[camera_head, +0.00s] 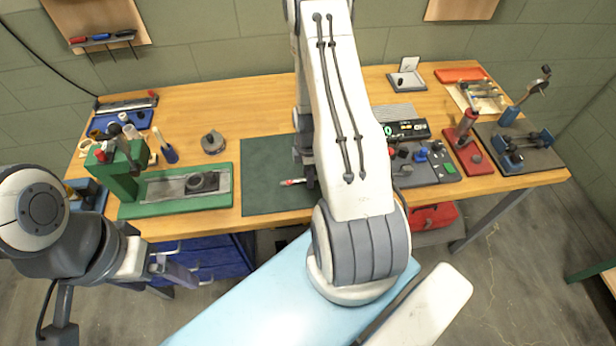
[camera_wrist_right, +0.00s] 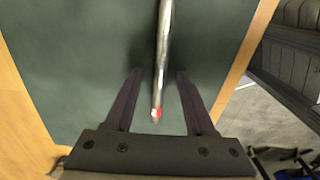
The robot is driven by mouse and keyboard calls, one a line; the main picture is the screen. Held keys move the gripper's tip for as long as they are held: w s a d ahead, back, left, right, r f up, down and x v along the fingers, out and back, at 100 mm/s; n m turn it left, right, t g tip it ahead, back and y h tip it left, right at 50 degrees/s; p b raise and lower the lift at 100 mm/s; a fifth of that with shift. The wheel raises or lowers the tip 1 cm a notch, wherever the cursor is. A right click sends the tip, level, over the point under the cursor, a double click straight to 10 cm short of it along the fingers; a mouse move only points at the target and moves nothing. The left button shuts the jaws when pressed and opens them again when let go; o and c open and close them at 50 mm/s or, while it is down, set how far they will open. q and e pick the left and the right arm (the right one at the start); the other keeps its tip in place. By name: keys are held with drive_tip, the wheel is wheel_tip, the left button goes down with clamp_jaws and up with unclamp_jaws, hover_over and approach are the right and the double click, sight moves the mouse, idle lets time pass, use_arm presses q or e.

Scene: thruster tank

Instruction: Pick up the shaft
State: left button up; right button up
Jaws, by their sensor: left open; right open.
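The shaft (camera_wrist_right: 164,50) is a thin silver rod with a red and white end. In the right wrist view it lies lengthwise over the dark green mat (camera_wrist_right: 75,60). My right gripper (camera_wrist_right: 158,72) is open, with one finger on each side of the shaft and gaps on both sides. In the head view the shaft's red end (camera_head: 292,182) shows on the mat (camera_head: 265,165); my right arm hides the rest of it and most of the right gripper. My left gripper (camera_head: 180,270) is open and empty, in front of the bench at the left.
A green press (camera_head: 130,172) stands on the bench left of the mat, with a grey round part (camera_head: 213,142) behind. A blue drawer unit (camera_head: 205,258) sits below.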

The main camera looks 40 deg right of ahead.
clamp_jaws()
idle(1.4)
